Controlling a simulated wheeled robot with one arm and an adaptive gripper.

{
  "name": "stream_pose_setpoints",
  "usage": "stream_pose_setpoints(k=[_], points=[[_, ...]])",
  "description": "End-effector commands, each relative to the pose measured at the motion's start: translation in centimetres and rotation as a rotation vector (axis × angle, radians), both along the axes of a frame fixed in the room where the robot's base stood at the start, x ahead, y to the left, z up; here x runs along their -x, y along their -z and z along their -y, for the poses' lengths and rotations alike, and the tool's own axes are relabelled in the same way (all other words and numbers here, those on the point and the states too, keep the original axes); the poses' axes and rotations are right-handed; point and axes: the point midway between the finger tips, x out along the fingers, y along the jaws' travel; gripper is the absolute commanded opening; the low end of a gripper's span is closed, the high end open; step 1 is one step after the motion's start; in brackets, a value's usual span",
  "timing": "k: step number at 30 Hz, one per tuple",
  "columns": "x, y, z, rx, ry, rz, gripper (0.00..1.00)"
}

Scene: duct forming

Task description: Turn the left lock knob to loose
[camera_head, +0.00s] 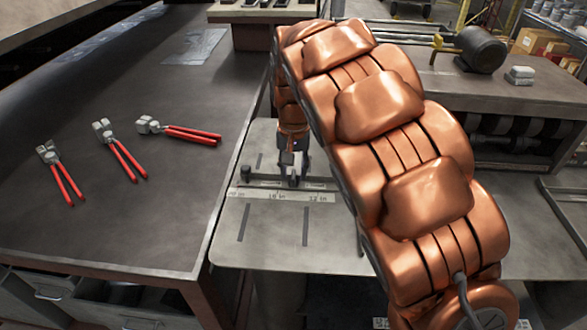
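A small dark knob (246,172) stands at the left end of a straight bar on the grey metal plate; I take it to be the left lock knob. Its setting is too small to read. My gripper (292,178) points down over the middle of the bar, to the right of this knob and apart from it. The fingers are small and dark in this view, and I cannot tell whether they are open or shut. My copper-coloured arm hides the right part of the plate and anything there.
A pale ruler strip (280,195) with inch marks lies across the plate (270,245), which has dark slots. Several red-handled pliers (120,150) lie on the dark bench (130,210) at left. A motor (481,48) sits on machinery at the back right.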

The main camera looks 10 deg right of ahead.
Motion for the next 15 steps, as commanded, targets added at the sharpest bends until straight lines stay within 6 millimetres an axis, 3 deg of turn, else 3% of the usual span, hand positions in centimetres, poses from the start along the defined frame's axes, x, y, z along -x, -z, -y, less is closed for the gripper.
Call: stream_pose_setpoints(k=[12,15], points=[[-0.04,0.61,-0.02,0.0,0.0,0.002,0.36],[-0.04,0.6,-0.01,0.0,0.0,0.002,0.26]])
